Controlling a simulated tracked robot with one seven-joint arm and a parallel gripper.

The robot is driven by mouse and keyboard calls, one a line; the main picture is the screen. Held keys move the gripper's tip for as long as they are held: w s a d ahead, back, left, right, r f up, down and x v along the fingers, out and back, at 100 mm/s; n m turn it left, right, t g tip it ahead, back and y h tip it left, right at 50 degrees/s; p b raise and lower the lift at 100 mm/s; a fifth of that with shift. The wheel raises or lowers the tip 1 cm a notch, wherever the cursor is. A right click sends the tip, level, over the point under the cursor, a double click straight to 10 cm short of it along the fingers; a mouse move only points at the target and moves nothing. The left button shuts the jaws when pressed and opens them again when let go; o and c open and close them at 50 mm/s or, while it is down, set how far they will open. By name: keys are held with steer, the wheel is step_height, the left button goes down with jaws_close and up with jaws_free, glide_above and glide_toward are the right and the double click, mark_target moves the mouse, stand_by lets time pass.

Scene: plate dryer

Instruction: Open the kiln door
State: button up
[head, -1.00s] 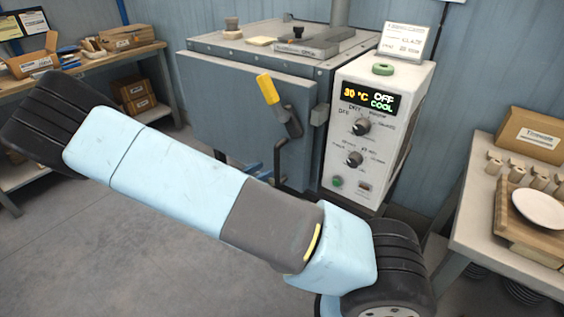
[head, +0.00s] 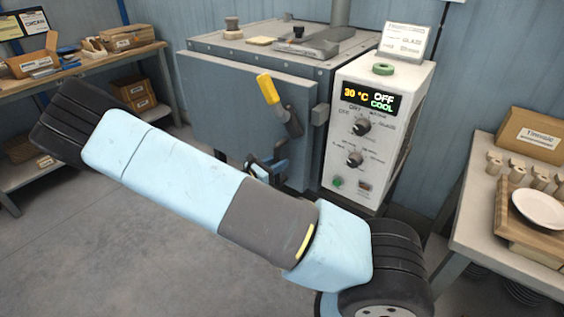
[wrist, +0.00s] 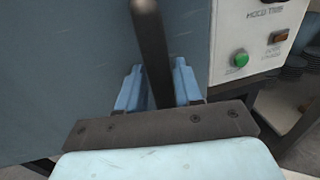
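The kiln (head: 262,42) stands at the back, its grey door (head: 215,105) facing me. The door looks closed against the body. A lever with a yellow grip (head: 268,88) and dark base (head: 291,124) sits on the door's upper right. My gripper (head: 268,165) is low at the door's right side, partly hidden by my arm. In the wrist view, a dark bar (wrist: 151,45), seemingly the door handle, runs between the two blue fingers (wrist: 158,88). The fingers sit close on both sides and appear shut on it; exact contact is hard to see.
A white control box (head: 372,135) reading 30 °C, OFF and COOL stands right of the door. A table (head: 470,215) with a white plate (head: 538,208) is at right, a wooden bench (head: 85,66) at left. The floor (head: 120,235) before the kiln is clear.

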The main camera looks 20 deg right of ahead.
jaws_close()
